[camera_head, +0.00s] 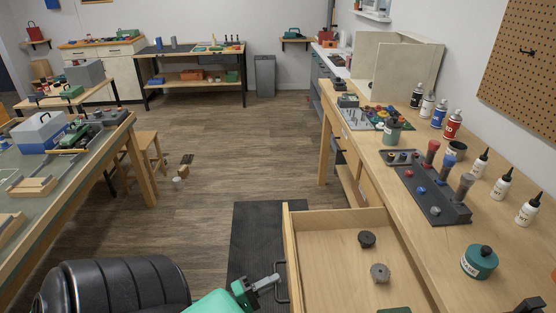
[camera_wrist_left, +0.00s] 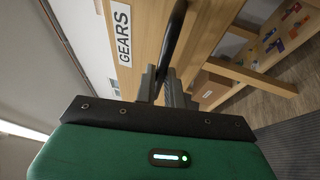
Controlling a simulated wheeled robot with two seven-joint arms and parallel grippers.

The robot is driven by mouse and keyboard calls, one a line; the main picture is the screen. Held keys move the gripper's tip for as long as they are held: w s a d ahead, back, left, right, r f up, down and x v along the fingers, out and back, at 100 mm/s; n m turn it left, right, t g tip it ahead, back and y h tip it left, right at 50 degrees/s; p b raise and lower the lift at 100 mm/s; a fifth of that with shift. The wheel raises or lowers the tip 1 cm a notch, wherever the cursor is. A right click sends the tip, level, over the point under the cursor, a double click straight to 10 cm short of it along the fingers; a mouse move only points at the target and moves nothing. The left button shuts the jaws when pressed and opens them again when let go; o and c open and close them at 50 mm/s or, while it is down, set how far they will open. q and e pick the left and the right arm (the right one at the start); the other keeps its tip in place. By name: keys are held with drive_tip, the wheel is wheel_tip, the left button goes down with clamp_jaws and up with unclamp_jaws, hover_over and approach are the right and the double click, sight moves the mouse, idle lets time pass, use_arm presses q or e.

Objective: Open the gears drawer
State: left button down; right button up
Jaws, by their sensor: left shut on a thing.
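The gears drawer (camera_head: 330,226) stands pulled out from the workbench on the right in the head view. Inside lie a dark round gear (camera_head: 367,239), a grey gear (camera_head: 380,272) and part of a green thing at the bottom edge. My left gripper (camera_head: 268,283) is at the drawer's front, shut on its black handle (camera_head: 281,268). The wrist view shows the fingers (camera_wrist_left: 163,85) around the black bar handle (camera_wrist_left: 174,40), beside the white GEARS label (camera_wrist_left: 122,35) on the wooden front. I make out no right gripper.
The workbench top (camera_head: 400,160) holds a dark tool rack (camera_head: 430,193), bottles, spray cans and a teal jar (camera_head: 479,262). A black mat (camera_head: 258,235) lies on the floor left of the drawer.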

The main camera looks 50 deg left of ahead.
drive_tip(key=shift+s, duration=0.1)
use_arm(q)
drive_tip(key=c, duration=1.5)
unclamp_jaws()
